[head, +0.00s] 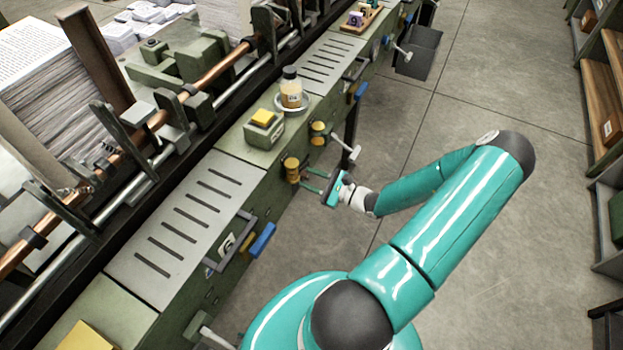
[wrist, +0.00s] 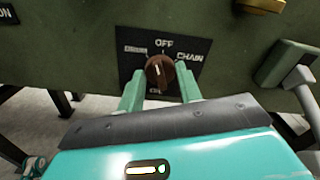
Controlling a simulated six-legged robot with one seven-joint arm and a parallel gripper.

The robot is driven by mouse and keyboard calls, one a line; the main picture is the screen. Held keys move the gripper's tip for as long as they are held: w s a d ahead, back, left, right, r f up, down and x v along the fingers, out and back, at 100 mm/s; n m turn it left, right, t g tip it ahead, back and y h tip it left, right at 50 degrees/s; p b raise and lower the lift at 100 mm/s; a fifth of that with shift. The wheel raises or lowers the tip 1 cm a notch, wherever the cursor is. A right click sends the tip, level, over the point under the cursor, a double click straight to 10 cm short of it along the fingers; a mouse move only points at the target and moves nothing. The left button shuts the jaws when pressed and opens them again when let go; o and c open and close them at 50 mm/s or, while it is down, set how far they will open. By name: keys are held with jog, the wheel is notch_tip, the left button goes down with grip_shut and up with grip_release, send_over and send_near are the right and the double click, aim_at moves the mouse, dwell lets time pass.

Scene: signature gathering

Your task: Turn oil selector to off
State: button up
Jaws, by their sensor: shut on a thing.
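The oil selector is a small round brown knob (wrist: 160,72) on a black label plate (wrist: 188,48) on the green machine front. The plate reads OFF at the top and CHAIN at the right; the left and bottom labels are hard to read. The knob's pale pointer mark points roughly up, leaning slightly left of the OFF lettering. My gripper (wrist: 160,84) is shut on the knob, one teal finger on each side. In the head view my gripper (head: 309,183) reaches the machine's side from the right; the knob cannot be made out there.
Yellow knobs (head: 291,165) and a grey-handled lever (head: 345,149) stick out near my gripper. A blue handle (head: 263,241) is nearer along the machine. A bottle (head: 291,90) stands on a dish on top. The concrete floor (head: 460,100) to the right is clear, with shelves beyond.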

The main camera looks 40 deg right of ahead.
jog(key=shift+m, duration=2)
jog(key=o, duration=1)
jog(key=v, duration=1.3)
jog(key=shift+s+d, duration=0.1)
jog(key=shift+s, duration=0.3)
jog(key=shift+s, duration=0.1)
